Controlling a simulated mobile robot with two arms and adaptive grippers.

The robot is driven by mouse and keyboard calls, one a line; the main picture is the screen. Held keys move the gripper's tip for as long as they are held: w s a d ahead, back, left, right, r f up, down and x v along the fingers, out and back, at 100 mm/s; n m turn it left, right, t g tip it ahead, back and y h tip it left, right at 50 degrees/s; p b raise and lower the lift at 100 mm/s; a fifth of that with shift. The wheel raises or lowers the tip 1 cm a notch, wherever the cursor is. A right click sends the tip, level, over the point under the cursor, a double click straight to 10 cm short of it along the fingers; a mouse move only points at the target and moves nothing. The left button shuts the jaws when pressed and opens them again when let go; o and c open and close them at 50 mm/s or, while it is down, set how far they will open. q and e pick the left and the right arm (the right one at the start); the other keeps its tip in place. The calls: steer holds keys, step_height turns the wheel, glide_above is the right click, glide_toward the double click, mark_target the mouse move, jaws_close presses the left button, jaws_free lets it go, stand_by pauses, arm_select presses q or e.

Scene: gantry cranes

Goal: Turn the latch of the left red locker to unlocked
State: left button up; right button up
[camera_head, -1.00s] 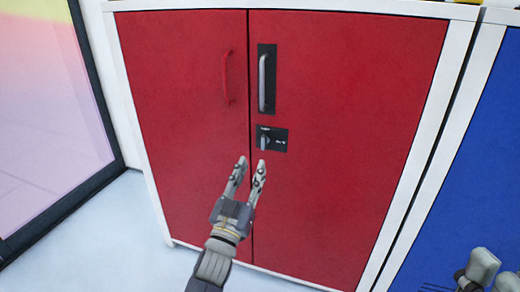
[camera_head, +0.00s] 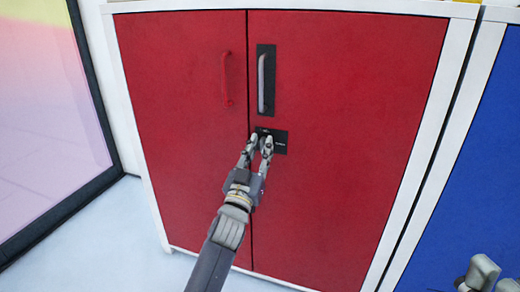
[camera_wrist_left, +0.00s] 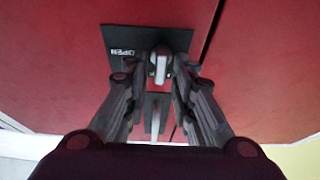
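The red locker (camera_head: 340,190) has two doors. Its right door carries a black latch plate (camera_head: 281,144), which also shows in the wrist view (camera_wrist_left: 118,38) with upside-down "OPEN" lettering. A small grey latch knob (camera_wrist_left: 160,66) stands out from the plate. My left gripper (camera_head: 259,140) is open at the plate. In the wrist view its fingers (camera_wrist_left: 160,75) lie on either side of the knob; whether they touch it I cannot tell. In the head view the fingertips mostly hide the knob. Grey parts, probably my right gripper (camera_head: 480,271), show at the bottom right corner.
A grey handle (camera_head: 262,82) on a black plate sits just above the latch. A red handle (camera_head: 227,78) is on the left door. A blue locker (camera_head: 465,170) stands at the right, a dark-framed glass panel (camera_head: 45,110) at the left.

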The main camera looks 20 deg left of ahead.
arm_select(q)
jaws_close()
